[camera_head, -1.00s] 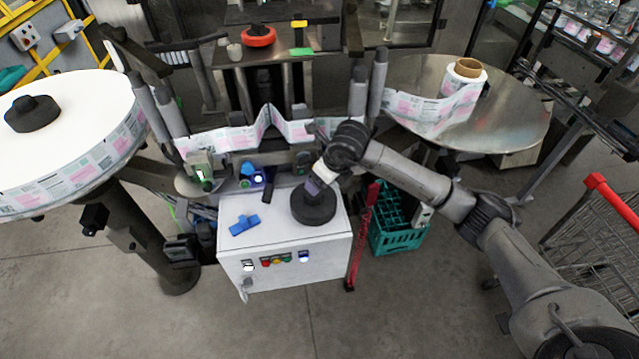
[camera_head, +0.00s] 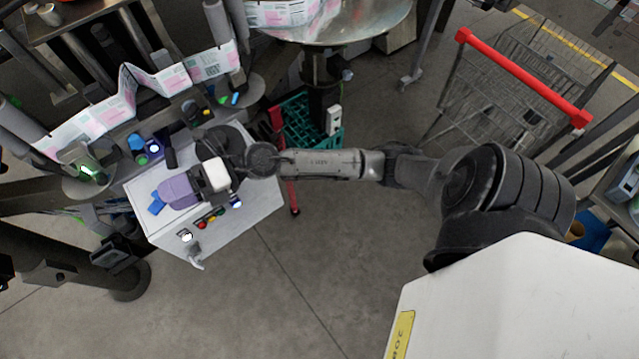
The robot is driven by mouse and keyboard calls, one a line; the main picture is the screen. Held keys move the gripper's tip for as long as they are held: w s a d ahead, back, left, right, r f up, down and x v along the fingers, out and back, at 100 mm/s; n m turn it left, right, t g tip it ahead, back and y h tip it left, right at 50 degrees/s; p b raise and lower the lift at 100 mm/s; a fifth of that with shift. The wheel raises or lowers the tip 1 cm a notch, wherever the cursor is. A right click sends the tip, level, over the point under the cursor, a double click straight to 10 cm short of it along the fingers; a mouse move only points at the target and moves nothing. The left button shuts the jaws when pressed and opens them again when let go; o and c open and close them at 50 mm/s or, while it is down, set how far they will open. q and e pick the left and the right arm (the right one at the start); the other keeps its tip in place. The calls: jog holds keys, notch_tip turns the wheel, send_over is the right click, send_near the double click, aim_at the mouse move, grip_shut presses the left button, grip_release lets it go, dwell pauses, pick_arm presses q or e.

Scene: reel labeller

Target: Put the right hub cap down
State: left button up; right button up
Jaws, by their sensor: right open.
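The right hub cap, a black round disc (camera_head: 226,139), rests on the white cabinet top (camera_head: 200,218) near its back right corner. My wrist partly covers it. My right gripper (camera_head: 178,192), with a purple hand and a white section behind it, is over the cabinet top to the left of the cap, apart from it, open and holding nothing visible. Its fingertips are small and hard to make out. My left gripper is not in view.
A small blue piece (camera_head: 157,203) lies on the cabinet top beside my right gripper. A label strip (camera_head: 110,108) runs behind. A green crate (camera_head: 325,138) and a red-handled cart (camera_head: 522,78) stand to the right. The floor in front is clear.

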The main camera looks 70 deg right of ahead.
jog(key=s+d+f+m+t+h, duration=0.3)
jog(key=d+f+m+h, duration=0.15)
jog(key=m+h, duration=0.65)
jog(key=s+d+f+m+t+h, duration=0.25)
jog(key=d+f+m+h, duration=0.35)
jog(key=m, duration=0.9)
jog(key=s+a+f+m+g, duration=0.1)
jog(key=s+f+g, duration=0.3)
jog(key=s, duration=0.3)
jog(key=s+a+f+m+g, duration=0.1)
jog(key=s+f+m+g, duration=0.1)
jog(key=s+f+g, duration=0.2)
jog(key=s+a+f+m+g+y, duration=0.1)
jog(key=s+f+g, duration=0.3)
jog(key=s, duration=0.6)
jog(key=shift+a+f+m+g, duration=0.3)
jog(key=shift+a+m+g, duration=0.15)
jog(key=shift+g, duration=0.4)
jog(key=shift+s, duration=0.1)
notch_tip(320, 180, up, 22)
jog(key=p, duration=2.2)
jog(key=shift+r, duration=0.15)
